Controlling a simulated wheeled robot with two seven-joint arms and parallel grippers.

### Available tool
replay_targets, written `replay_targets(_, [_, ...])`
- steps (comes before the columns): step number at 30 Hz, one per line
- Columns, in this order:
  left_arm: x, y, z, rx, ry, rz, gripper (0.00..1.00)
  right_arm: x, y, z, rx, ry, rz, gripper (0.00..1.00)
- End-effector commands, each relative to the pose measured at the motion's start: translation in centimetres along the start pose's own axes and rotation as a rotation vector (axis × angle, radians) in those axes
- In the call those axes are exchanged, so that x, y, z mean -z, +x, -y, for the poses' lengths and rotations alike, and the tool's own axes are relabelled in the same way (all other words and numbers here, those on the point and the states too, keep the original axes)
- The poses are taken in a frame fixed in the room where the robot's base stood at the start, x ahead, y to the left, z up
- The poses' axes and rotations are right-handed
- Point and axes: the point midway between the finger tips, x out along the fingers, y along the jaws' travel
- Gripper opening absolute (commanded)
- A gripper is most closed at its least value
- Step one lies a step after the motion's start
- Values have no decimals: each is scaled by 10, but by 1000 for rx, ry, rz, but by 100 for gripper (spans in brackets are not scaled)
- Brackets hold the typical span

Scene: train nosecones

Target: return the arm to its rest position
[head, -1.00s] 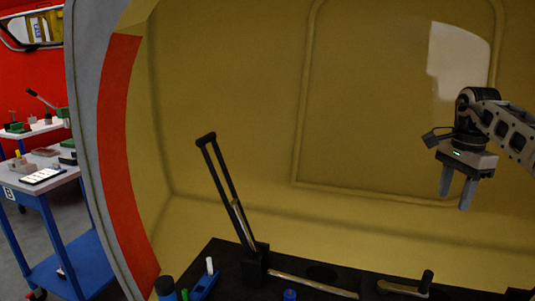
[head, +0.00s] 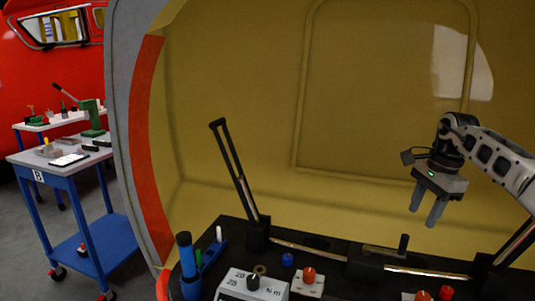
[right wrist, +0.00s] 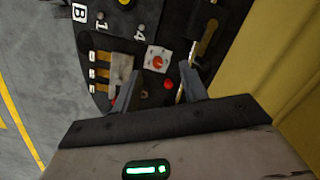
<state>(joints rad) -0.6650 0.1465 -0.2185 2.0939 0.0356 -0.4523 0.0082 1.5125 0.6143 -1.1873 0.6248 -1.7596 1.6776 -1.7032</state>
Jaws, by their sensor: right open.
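My right gripper (head: 428,206) is in the head view at the right, its arm coming in from the right edge. Its two fingers point down and stand apart, with nothing between them. It hangs in the air above the right part of the black console, in front of the yellow wall. In the right wrist view the open fingers (right wrist: 158,90) show over the console with a red button on a white plate beyond them. My left gripper is not in either view.
The black console (head: 325,262) carries a tall black lever (head: 235,175), a shorter lever (head: 385,250), a grey box (head: 250,286), a red button (head: 309,275) and a blue cylinder (head: 186,255). A blue cart (head: 75,195) stands left, outside the grey rim. Air around the gripper is free.

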Motion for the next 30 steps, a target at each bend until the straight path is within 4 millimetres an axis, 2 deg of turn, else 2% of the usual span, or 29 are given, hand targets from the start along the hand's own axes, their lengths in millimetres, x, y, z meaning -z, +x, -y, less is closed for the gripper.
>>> replay_targets(1, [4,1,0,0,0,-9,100,-11,13,3,8,-3,28,43])
replay_targets(5, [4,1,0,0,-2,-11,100,-44,46,12,38,0,117,43])
replay_targets(8, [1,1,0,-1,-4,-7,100,-80,76,16,60,15,215,43])
replay_targets(11, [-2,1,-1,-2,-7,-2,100,-130,113,16,79,59,365,43])
replay_targets(12, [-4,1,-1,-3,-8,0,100,-156,130,13,82,89,446,43])
replay_targets(14, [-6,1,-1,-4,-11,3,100,-196,151,7,80,156,584,43])
replay_targets(15, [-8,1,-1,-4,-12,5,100,-225,163,1,72,213,686,43])
replay_targets(17, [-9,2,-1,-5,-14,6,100,-267,178,-12,44,330,855,43])
replay_targets(18, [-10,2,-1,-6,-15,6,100,-295,184,-21,13,430,979,43])
replay_targets(21, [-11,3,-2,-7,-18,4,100,-344,186,-42,-97,729,1269,43])
replay_targets(23, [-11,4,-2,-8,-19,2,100,-360,184,-54,-188,934,1427,43])
replay_targets(25, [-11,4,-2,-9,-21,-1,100,-368,181,-65,-314,1198,1591,43])
replay_targets(28, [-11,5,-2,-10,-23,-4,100,-359,184,-82,-525,1609,1779,43])
replay_targets(30, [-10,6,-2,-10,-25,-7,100,-343,193,-97,-690,1914,1875,43])
